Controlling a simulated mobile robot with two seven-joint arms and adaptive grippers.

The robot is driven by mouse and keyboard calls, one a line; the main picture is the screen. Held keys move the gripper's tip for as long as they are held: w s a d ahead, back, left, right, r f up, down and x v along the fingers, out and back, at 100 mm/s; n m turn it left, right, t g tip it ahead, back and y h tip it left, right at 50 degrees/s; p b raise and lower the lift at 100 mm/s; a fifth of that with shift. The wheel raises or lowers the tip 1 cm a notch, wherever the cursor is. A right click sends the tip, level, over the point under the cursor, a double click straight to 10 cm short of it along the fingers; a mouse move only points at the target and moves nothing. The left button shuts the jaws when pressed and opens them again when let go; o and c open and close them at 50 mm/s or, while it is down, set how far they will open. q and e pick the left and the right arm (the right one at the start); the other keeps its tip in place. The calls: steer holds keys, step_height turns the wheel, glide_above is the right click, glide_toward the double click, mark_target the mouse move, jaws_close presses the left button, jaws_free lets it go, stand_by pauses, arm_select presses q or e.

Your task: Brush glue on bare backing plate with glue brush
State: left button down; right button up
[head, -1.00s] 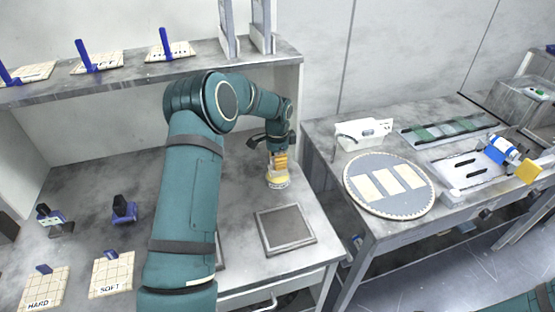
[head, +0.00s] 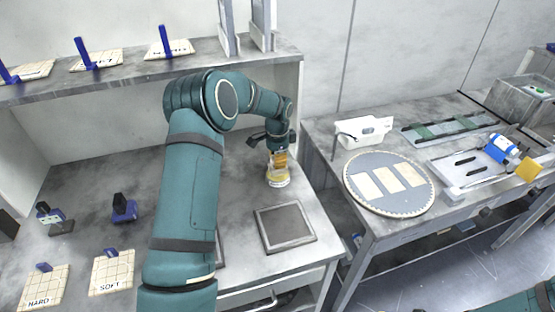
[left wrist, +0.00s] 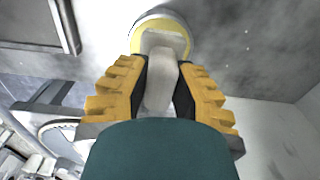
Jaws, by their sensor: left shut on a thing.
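My left gripper (head: 279,160) is shut on the pale handle of the glue brush (left wrist: 160,85), over the glue pot (head: 278,182). In the left wrist view the round, yellow-rimmed pot (left wrist: 136,38) lies just beyond the fingertips, and the brush's lower end is at its opening. How deep the bristles sit is hidden. A square grey plate with a lighter rim (head: 285,226), which looks like the bare backing plate, lies flat near the table's front edge. Another plate (head: 219,249) is mostly hidden behind my left arm. My right gripper is out of view.
Tiled pads marked HARD (head: 42,289) and SOFT (head: 112,273) lie at the front left. A blue-handled tool (head: 124,210) stands behind them. The right bench holds a round platen (head: 389,205) with pale strips. The table around the square plate is clear.

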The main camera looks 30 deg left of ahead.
arm_select(q)
steer(key=shift+f, duration=0.4)
stand_by(1.2)
steer(key=shift+r+p, duration=2.1)
steer(key=shift+r, duration=1.45)
